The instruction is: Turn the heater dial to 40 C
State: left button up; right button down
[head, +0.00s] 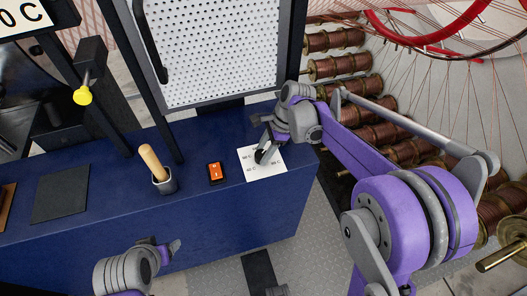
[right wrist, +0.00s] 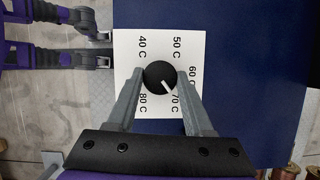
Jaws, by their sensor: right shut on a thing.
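The heater dial is a round black knob (right wrist: 157,75) with a white pointer, on a white card (right wrist: 124,84) printed with 40 C to 80 C. In the right wrist view the pointer aims at the 70 C mark. My right gripper (right wrist: 160,76) is shut on the knob, one finger on each side. In the head view the card (head: 268,172) lies on the blue bench, and my right gripper (head: 266,150) covers part of it and the knob. My left gripper (head: 174,246) is low in the head view, apart from the dial; its jaw opening is unclear.
Left of the card on the blue bench (head: 130,205) are an orange switch (head: 215,172), a wooden-handled tool in a grey cup (head: 165,186) and a dark plate (head: 60,192). A perforated panel (head: 220,50) stands behind. Copper spools (head: 385,137) line the right side.

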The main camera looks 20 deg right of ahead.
jog(key=shift+c, duration=1.5)
grip_release()
